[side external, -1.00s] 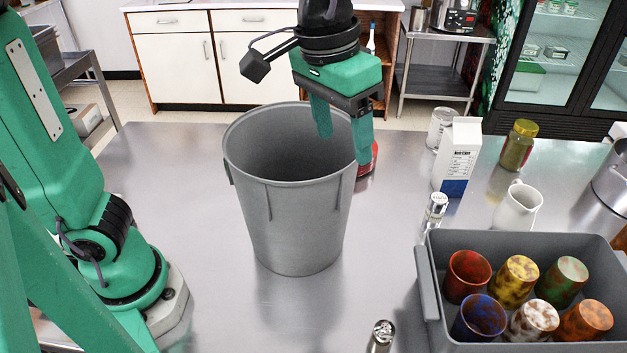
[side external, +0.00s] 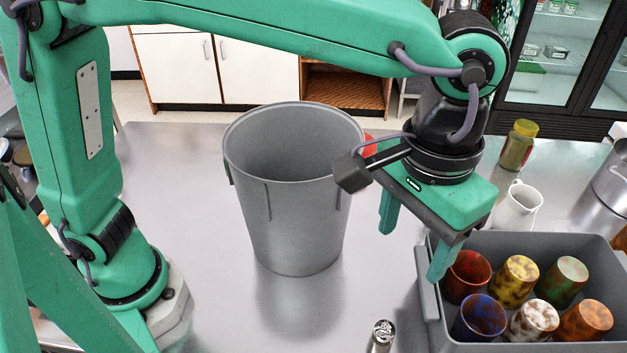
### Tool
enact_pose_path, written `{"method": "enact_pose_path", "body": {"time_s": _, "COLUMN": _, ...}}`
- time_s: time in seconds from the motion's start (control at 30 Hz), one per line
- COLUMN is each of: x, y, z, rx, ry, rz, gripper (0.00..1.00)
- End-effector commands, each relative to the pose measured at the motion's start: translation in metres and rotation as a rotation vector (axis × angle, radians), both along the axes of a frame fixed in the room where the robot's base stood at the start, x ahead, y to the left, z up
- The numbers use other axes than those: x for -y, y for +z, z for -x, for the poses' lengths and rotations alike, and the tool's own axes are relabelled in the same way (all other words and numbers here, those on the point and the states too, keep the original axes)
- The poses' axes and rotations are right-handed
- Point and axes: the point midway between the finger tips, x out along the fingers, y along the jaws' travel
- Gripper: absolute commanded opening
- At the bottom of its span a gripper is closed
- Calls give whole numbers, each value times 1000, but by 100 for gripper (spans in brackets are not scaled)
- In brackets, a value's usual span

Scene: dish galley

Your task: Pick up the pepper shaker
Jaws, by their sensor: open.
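A shaker (side external: 381,338) with a shiny metal top stands at the front edge of the picture, right of the bin; its lower part is cut off. I cannot tell whether it is the pepper shaker. A second, similar shaker seen earlier left of the grey crate is now hidden behind my gripper. My gripper (side external: 412,247) is open and empty, fingers pointing down, between the bin and the crate. Its right finger overlaps the crate's left wall in the picture; I cannot tell whether they touch.
A tall grey bin (side external: 290,225) stands mid-table. A grey crate (side external: 600,255) with several mottled cups is at the right. Behind it are a white pitcher (side external: 517,207), a jar (side external: 518,145) and a metal pot (side external: 612,180). A red object (side external: 370,146) shows behind the bin.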

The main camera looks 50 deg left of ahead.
Motion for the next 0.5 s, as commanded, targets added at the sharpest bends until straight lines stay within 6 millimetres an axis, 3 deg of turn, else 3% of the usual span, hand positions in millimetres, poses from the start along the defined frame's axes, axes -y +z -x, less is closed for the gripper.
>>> {"method": "enact_pose_path", "body": {"time_s": 0.37, "x": -1, "y": -74, "z": 1, "rx": -3, "ry": 0, "rz": -5, "gripper": 62}}
{"method": "enact_pose_path", "body": {"time_s": 0.5, "x": -2, "y": -122, "z": 1, "rx": -5, "ry": 0, "rz": -7, "gripper": 62}}
